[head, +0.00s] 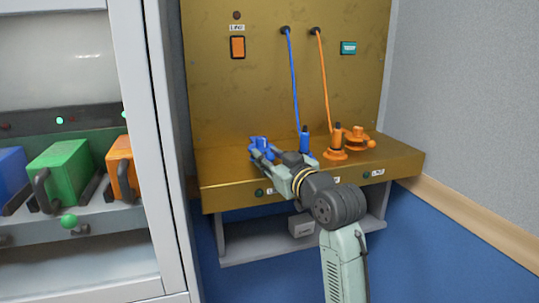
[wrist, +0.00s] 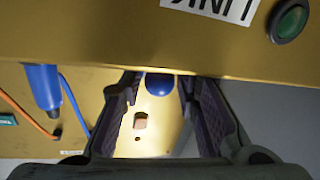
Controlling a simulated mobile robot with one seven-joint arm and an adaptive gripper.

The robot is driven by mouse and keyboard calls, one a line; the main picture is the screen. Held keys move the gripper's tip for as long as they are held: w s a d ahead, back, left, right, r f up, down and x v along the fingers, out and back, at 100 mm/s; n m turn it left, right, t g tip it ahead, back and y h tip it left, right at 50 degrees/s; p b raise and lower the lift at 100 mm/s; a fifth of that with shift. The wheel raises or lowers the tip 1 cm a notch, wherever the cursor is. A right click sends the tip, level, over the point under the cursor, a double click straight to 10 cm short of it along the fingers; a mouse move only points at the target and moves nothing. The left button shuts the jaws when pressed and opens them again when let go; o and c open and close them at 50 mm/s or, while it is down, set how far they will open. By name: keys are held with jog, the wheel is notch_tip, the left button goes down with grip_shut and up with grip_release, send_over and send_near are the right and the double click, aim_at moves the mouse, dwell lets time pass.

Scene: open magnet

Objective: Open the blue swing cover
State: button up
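The blue swing cover (head: 260,142) sits at the left of the gold console's ledge, partly hidden by my gripper (head: 262,155). A round blue knob (wrist: 160,84), apparently part of the cover, shows in the wrist view. It lies near the tips of my gripper's two fingers, between them in the picture. The fingers are apart and do not look closed on it. Whether either touches it, I cannot tell. The rest of the cover is hidden in the wrist view by the console's front edge.
A blue plug (head: 304,140) with a blue cord stands right of the cover. An orange plug (head: 336,147) and an orange swing cover (head: 358,138) are further right. A green button (wrist: 290,20) is on the console front. A cabinet (head: 155,150) stands left.

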grip_shut()
dwell(0.4)
dwell(0.4)
